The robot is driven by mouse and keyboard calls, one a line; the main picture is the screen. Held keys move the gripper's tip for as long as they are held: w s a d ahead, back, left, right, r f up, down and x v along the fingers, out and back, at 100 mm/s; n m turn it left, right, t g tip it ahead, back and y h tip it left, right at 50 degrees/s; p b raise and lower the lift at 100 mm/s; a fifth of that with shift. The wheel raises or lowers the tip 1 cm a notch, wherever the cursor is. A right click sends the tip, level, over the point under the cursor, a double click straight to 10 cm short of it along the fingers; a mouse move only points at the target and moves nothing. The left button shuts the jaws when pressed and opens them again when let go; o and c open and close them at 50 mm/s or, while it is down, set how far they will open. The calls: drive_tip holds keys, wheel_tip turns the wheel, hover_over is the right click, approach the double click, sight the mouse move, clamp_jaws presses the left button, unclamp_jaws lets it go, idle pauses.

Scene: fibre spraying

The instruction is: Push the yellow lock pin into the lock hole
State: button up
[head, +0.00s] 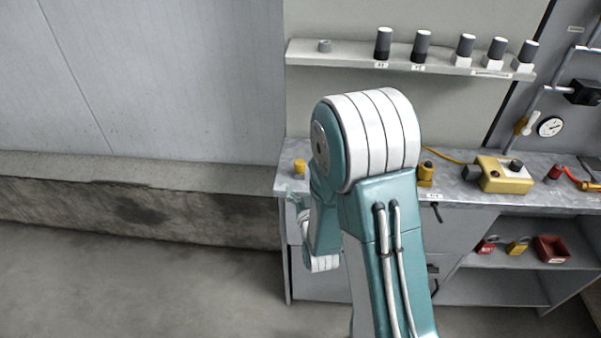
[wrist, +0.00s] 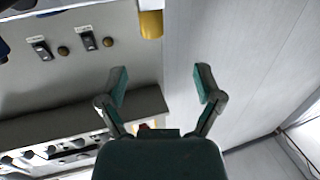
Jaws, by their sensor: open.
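A small yellow cylinder (head: 299,167), which may be the yellow lock pin, stands on the left end of the grey workbench in the head view. In the wrist view a yellow rounded part (wrist: 150,23) shows at the top edge, cut off by the frame; it may be the same piece. My gripper (wrist: 161,80) is open, its two teal fingers spread apart with nothing between them. The yellow part lies beyond the fingertips, apart from them. In the head view my arm covers much of the bench, and the gripper shows only partly near the bench's left edge. I cannot make out the lock hole.
The workbench (head: 465,183) carries a yellow control box (head: 503,176). A wall shelf (head: 350,54) above holds several dark cylinders. Padlocks and a red bin (head: 551,249) sit on a lower shelf. Left of the bench are a plain wall and clear floor.

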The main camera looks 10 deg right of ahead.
sight(300, 168)
drive_tip(key=shift+t, duration=0.3)
drive_tip(key=w, duration=0.3)
drive_tip(key=w+d, duration=0.1)
drive_tip(key=shift+w+d+f, duration=0.1)
drive_tip(key=shift+w+f, duration=0.05)
drive_tip(key=shift+f, duration=0.2)
drive_tip(key=shift+w, duration=0.55)
drive_tip(key=w, duration=0.4)
drive_tip(key=shift+w+d, duration=0.2)
drive_tip(key=shift+w, duration=0.15)
drive_tip(key=shift+a, duration=0.1)
clamp_jaws()
